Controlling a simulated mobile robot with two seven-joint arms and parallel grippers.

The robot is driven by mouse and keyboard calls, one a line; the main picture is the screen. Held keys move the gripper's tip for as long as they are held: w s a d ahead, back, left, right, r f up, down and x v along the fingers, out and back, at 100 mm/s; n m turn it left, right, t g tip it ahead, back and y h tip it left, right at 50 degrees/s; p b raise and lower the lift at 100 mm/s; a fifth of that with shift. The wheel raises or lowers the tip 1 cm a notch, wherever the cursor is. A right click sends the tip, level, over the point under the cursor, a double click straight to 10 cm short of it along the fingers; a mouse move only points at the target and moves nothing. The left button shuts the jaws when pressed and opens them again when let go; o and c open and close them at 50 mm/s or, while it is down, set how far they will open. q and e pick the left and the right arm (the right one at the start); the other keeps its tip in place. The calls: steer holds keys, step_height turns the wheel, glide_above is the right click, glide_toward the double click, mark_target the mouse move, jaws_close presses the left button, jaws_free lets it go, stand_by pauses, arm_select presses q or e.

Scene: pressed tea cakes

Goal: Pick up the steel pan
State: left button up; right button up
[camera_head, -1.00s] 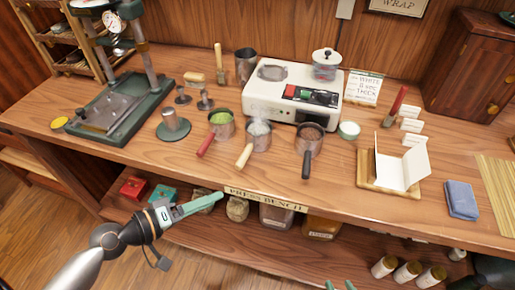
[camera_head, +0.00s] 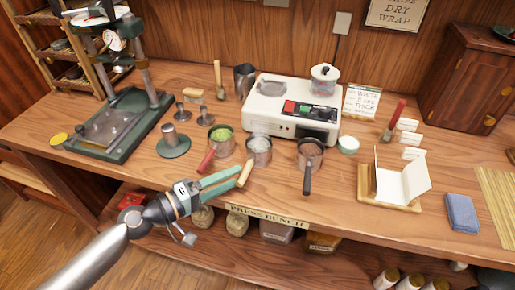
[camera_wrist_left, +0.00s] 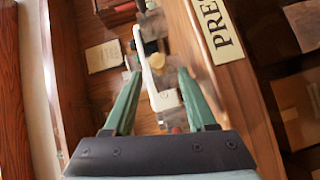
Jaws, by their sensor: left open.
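Three small metal pans stand in a row on the bench, and I cannot tell by look alone which one is meant by the steel pan. The left pan (camera_head: 221,140) has a red handle and green contents. The middle pan (camera_head: 259,153) has a cream handle (camera_head: 245,172) and pale, steamy contents. The right pan (camera_head: 310,155) has a black handle and brown contents. My left gripper (camera_head: 238,177) is open, its green fingertips at the middle pan's handle in the head view. In the left wrist view the fingers (camera_wrist_left: 157,72) are spread, with blurred pale shapes beyond. My right gripper is out of view.
A white appliance (camera_head: 268,121) stands behind the pans. A green press (camera_head: 118,130) is at the left, with a metal stamp (camera_head: 172,143) nearby. A wooden stand with a white card (camera_head: 398,180) is at the right. The bench's front edge lies below my left gripper.

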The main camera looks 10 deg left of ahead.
mark_target(247, 166)
arm_select(q)
steer(key=shift+w+d, duration=0.15)
steer(key=x, duration=0.1)
steer(key=p+x, duration=0.1)
steer(key=x, duration=0.1)
steer(key=p+x, duration=0.1)
steer(key=shift+w+r, duration=0.15)
steer(key=shift+w, duration=0.25)
steer(key=shift+w+d, duration=0.2)
steer(key=shift+d, duration=0.05)
jaws_close()
stand_by(0.9)
